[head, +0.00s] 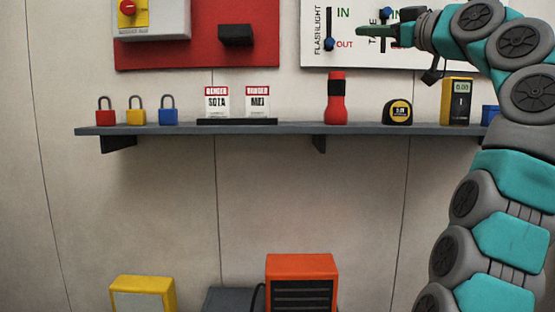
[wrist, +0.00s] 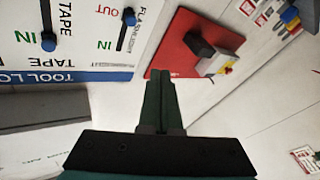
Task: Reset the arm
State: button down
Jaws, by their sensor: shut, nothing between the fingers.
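My gripper (head: 362,31) shows at the upper right of the head view, in front of the white tool board (head: 313,56). It points left, with its fingers together and nothing between them. In the wrist view my gripper (wrist: 160,75) is shut and empty, its fingertips overlapping the lower left edge of the red panel (wrist: 172,58). My teal and grey arm fills the right side of the head view and covers part of the board and the shelf's right end.
The wall shelf (head: 270,128) holds padlocks (head: 135,116), danger tags (head: 216,104), a red flashlight (head: 336,104), a tape measure (head: 397,112) and a yellow meter (head: 456,101). Below stand a yellow box (head: 143,292) and an orange machine (head: 300,268). The wall between is clear.

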jog(key=a+f+m+g+h+p, duration=0.1)
jog(key=a+f+m+g, duration=0.1)
jog(key=f, duration=0.5)
jog(key=a+f+m+g+h+p, duration=0.1)
jog(key=a+f+m+g, duration=0.1)
jog(key=a+f, duration=0.3)
jog(key=a+f+m+g+h+p, duration=0.1)
jog(key=a+f+g, duration=0.3)
jog(key=f, duration=0.5)
jog(key=shift+s+a+m, duration=0.15)
jog(key=shift+s+m, duration=0.15)
jog(key=shift+m, duration=0.1)
jog(key=s+f+m+g+h+p, duration=0.1)
jog(key=s+f+g+h, duration=0.15)
jog(key=s+f, duration=0.8)
jog(key=s+f+m+g+h+p, duration=0.2)
jog(key=s+f+g, duration=0.2)
jog(key=s+f, duration=0.65)
jog(key=s+d+f+m+g+h, duration=0.1)
jog(key=s+d+f, duration=0.3)
jog(key=s+f, duration=0.4)
jog(key=s+d+f+g+h+p, duration=0.1)
jog(key=s+d+f+g+h, duration=0.1)
jog(key=s+f, duration=0.7)
jog(key=s+d+g, duration=0.1)
jog(key=s, duration=0.2)
jog(key=shift+d+m+h, duration=0.35)
jog(key=shift+m, duration=0.05)
